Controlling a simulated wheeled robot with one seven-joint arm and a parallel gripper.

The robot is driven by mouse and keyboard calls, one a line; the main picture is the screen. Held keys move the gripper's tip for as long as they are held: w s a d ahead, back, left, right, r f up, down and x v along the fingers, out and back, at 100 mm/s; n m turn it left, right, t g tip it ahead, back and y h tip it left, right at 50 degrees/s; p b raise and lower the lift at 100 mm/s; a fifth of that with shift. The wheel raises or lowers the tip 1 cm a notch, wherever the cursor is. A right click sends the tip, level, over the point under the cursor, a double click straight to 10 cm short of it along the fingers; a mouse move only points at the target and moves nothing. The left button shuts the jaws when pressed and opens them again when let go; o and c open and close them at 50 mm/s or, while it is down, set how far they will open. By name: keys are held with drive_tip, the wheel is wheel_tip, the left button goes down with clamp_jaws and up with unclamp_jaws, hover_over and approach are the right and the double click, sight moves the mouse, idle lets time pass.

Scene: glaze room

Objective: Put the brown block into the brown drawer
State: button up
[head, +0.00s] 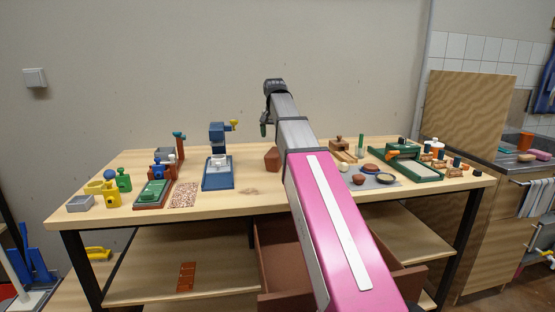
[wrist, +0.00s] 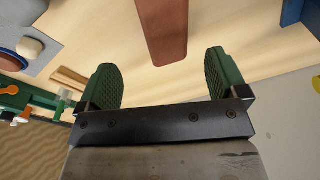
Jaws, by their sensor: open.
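The brown block (head: 272,160) stands on the table, left of my arm in the head view. In the wrist view the brown block (wrist: 163,30) shows at the top, in line with the gap between my fingers and apart from both. My gripper (wrist: 163,62) is open and empty, with green finger pads. In the head view only a green part of my gripper (head: 264,124) shows, above the table. The brown drawer (head: 275,300) is pulled out below the tabletop; my pink arm hides its middle, and part of its inside shows.
The wooden table (head: 245,205) holds a blue stand (head: 218,175) left of the block and green and yellow items farther left. A grey mat (head: 385,182) with round items and a green frame (head: 415,170) are at right. The tabletop around the block is mostly clear.

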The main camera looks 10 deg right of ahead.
sight(275, 151)
drive_tip(key=f, duration=0.3)
drive_tip(key=shift+w+d+f, duration=0.1)
drive_tip(key=shift+w+f, duration=0.1)
drive_tip(key=shift+f, duration=0.05)
drive_tip(key=shift+w+f, duration=0.25)
drive_tip(key=shift+f, duration=0.65)
drive_tip(key=shift+w+f, duration=0.25)
drive_tip(key=shift+f, duration=0.65)
drive_tip(key=shift+w+f, duration=0.25)
drive_tip(key=shift+f, duration=0.65)
drive_tip(key=c, duration=1.6)
drive_tip(key=shift+r, duration=0.1)
clamp_jaws()
drive_tip(key=shift+r, duration=0.1)
